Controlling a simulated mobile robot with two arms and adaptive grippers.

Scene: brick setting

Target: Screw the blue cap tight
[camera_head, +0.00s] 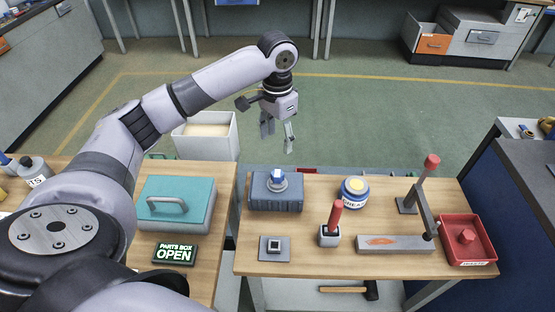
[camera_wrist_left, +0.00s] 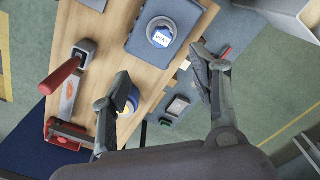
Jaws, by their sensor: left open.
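The blue cap (camera_head: 278,175) sits on a pale round collar on top of a blue-grey ribbed box (camera_head: 276,200) at the back left of the wooden workbench. The cap also shows at the top of the left wrist view (camera_wrist_left: 161,32), with a white label on it. Whether it is seated level or tight I cannot tell. My left gripper (camera_head: 279,138) is open and empty, above and behind the box, fingers pointing down. In the left wrist view its two fingers (camera_wrist_left: 160,78) are spread wide, with the cap beyond them. My right gripper is not in view.
Right of the box stand a grease jar (camera_head: 354,192), a red-handled tool in a block (camera_head: 329,236), a lever (camera_head: 422,200) and a red tray (camera_head: 467,242). A square plate (camera_head: 275,249) lies in front. A teal parts box (camera_head: 177,205) is left.

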